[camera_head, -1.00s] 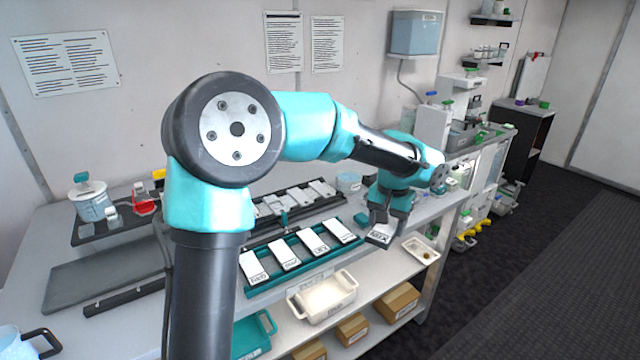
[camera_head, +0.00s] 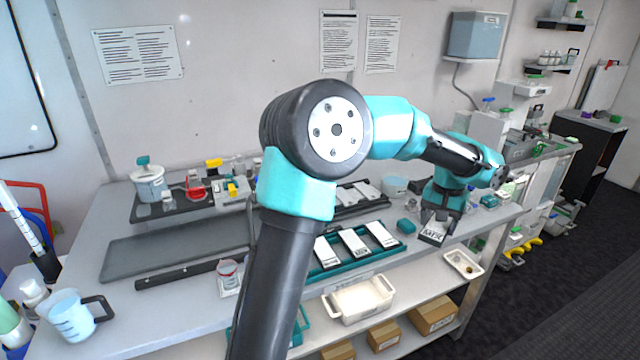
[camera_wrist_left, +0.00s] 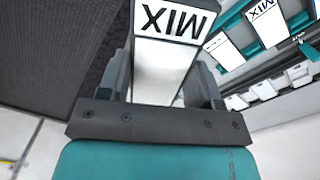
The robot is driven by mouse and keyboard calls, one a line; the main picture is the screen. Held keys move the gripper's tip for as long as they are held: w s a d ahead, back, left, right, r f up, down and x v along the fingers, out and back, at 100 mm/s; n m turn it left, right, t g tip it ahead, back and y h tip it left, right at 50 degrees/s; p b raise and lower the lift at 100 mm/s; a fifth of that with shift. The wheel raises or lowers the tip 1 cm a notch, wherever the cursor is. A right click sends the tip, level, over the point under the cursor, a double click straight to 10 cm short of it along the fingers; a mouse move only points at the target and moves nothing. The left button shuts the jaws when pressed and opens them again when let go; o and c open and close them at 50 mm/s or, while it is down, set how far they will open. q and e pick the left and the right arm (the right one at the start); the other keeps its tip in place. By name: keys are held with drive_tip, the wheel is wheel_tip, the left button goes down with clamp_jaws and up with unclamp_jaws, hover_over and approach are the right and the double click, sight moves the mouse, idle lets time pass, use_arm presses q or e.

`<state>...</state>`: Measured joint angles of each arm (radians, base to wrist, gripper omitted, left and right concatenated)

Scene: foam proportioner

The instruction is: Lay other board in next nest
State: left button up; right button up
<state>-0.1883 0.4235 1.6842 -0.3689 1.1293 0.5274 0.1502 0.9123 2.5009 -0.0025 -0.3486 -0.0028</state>
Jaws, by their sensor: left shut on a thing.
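My left gripper (camera_head: 437,222) is shut on a white board (camera_head: 433,232) near the right end of the bench. In the left wrist view the board (camera_wrist_left: 172,55) reads "MIX" and sits between the fingers (camera_wrist_left: 165,90). The teal rack (camera_head: 330,272) lies to the left of the gripper and holds white labelled boards (camera_head: 355,243) side by side in its nests. Part of the rack is hidden behind my arm in the head view. The rack also shows at the upper right of the left wrist view (camera_wrist_left: 236,22). My right gripper is not in view.
Behind the teal rack is a dark rack (camera_head: 345,212) with more pale pieces. A white tray (camera_head: 358,300) and cardboard boxes (camera_head: 434,312) stand on the lower shelf. A small white dish (camera_head: 463,263) is below the gripper. A grey mat (camera_head: 175,250) lies on the left.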

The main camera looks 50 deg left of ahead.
use_arm(q)
drive_tip(key=w+a+f+n, duration=0.2)
drive_tip(key=w+a+n, duration=0.2)
drive_tip(key=a, duration=0.8)
drive_tip(key=s+a+f+n, duration=0.1)
drive_tip(key=a+f+n, duration=0.1)
drive_tip(key=a, duration=0.8)
drive_tip(key=s+a+f+n, duration=0.1)
drive_tip(key=a+f+n, duration=0.1)
drive_tip(key=a, duration=0.9)
drive_tip(key=a+f+n, duration=0.2)
drive_tip(key=a+n, duration=0.2)
drive_tip(key=a, duration=0.7)
drive_tip(key=shift+s+f, duration=0.15)
drive_tip(key=shift+s, duration=0.25)
drive_tip(key=shift+f, duration=0.15)
drive_tip(key=shift+f, duration=2.05)
drive_tip(key=shift+d+f, duration=0.1)
drive_tip(key=shift+f, duration=0.05)
drive_tip(key=shift+f, duration=0.45)
